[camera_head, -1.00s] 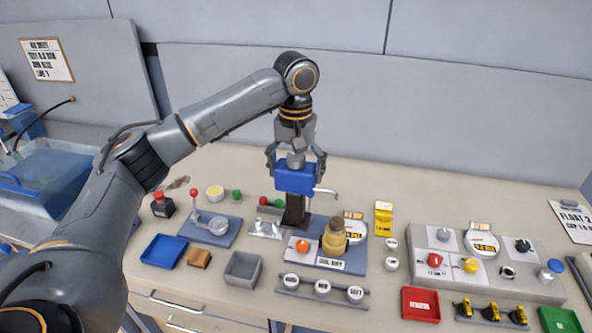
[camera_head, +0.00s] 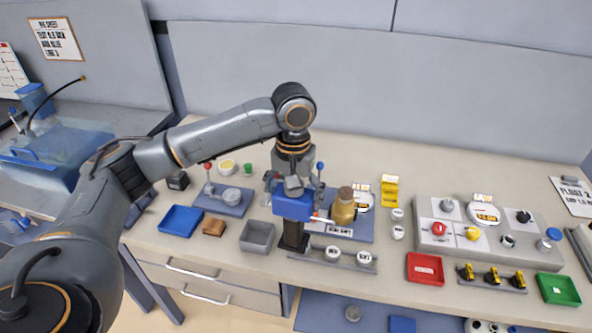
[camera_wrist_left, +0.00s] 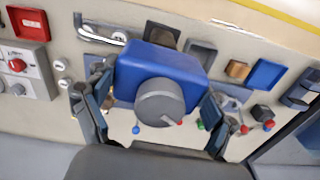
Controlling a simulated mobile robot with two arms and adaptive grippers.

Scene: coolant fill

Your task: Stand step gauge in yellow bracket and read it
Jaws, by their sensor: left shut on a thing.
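My left gripper (camera_head: 293,187) is shut on a blue block (camera_head: 292,207) with a grey round top, a dark post below and a short handle to its right. A yellow upright piece (camera_head: 388,196), which looks like the yellow bracket, stands right of the blue plate with a white label on top. I cannot pick out the step gauge for certain. My right gripper is not in view.
A brass-coloured bottle (camera_head: 343,209) stands on the blue plate (camera_head: 365,232), close right of the held block. A grey box (camera_head: 257,237) and a blue tray (camera_head: 181,220) lie left. A red tray (camera_head: 425,269), yellow clips (camera_head: 491,276) and a green tray (camera_head: 558,289) lie right.

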